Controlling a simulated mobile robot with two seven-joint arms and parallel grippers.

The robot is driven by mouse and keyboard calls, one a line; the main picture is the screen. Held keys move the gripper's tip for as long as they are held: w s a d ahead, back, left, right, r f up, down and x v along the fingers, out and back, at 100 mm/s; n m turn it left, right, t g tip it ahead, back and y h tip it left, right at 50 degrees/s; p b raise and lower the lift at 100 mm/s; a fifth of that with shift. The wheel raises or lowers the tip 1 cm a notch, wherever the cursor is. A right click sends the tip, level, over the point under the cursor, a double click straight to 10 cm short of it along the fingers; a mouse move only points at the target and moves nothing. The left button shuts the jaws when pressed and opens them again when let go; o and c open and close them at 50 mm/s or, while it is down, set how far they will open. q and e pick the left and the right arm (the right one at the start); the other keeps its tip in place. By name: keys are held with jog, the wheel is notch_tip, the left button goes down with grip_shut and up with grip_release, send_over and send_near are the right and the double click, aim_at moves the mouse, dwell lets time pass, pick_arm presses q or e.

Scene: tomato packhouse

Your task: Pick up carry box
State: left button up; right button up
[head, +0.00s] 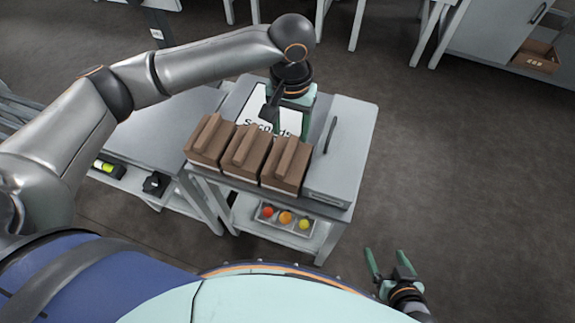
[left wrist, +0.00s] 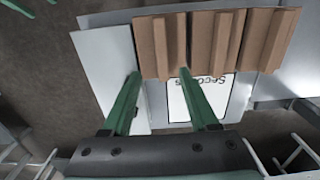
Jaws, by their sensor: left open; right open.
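Three brown carry boxes with raised ridge handles and pale lower sides stand in a row on a grey cart (head: 350,130): the left box (head: 209,142), the middle box (head: 246,152) and the right box (head: 285,164). My left gripper (head: 291,125) is open and empty, pointing down behind the right box. In the left wrist view its fingers (left wrist: 160,75) are spread about as wide as that same box (left wrist: 145,50), which shows leftmost there. Whether they touch it I cannot tell. My right gripper (head: 388,262) is open and empty, low at the right, away from the cart.
A white "Seconds" sign (head: 257,104) lies behind the boxes, partly hidden by my left gripper. A dark handle (head: 331,135) stands on the cart's right side. A tray of coloured balls (head: 285,218) sits on the lower shelf. Another table (head: 150,125) adjoins at left. Floor at right is clear.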

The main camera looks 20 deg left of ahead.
aim_at(289, 150)
pick_arm(q)
jog(key=f, duration=0.4)
jog(key=f+b, duration=0.1)
jog(key=f, duration=0.3)
jog(key=shift+w+a, duration=0.1)
jog(key=shift+a, duration=0.1)
grip_shut()
dwell(0.5)
